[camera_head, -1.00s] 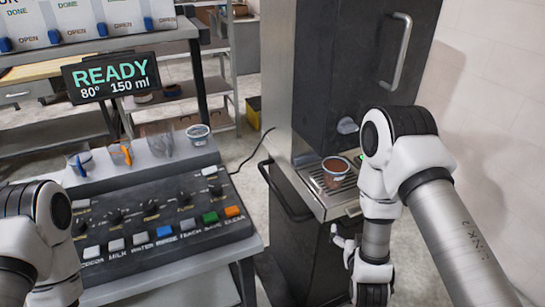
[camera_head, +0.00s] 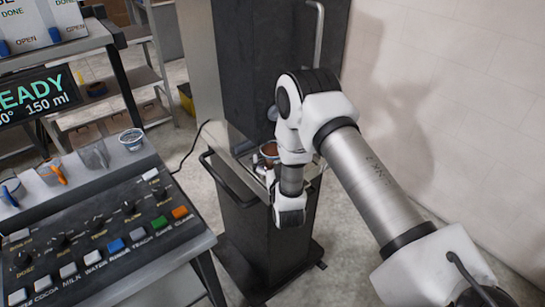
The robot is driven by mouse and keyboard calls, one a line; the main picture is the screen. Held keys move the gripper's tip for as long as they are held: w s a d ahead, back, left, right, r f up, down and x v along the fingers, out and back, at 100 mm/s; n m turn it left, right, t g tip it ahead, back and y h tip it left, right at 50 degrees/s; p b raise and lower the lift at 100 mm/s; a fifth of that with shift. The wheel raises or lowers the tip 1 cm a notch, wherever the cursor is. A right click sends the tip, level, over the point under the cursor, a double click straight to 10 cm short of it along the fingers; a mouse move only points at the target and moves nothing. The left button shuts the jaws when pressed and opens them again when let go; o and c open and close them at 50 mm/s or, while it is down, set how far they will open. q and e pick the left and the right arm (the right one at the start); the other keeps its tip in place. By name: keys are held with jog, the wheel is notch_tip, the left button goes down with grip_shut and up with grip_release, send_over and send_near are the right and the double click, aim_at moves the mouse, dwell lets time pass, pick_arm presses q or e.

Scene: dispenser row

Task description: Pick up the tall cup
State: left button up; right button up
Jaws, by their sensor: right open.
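A cup with brown contents and a pale rim (camera_head: 269,149), which looks like the tall cup, stands upright on the dispenser's tray (camera_head: 243,168). My right arm hides much of it. My right gripper (camera_head: 266,173) is open, just in front of and below the cup's rim in the picture. Its fingers are partly hidden by my wrist, so I cannot tell whether they touch the cup or are around it. My left gripper is out of view.
The dark dispenser cabinet (camera_head: 260,55) rises behind the cup, with its nozzle above the tray. A pale wall closes the right side.

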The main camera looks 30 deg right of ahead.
jog(key=c, duration=1.4)
jog(key=shift+r, duration=0.15)
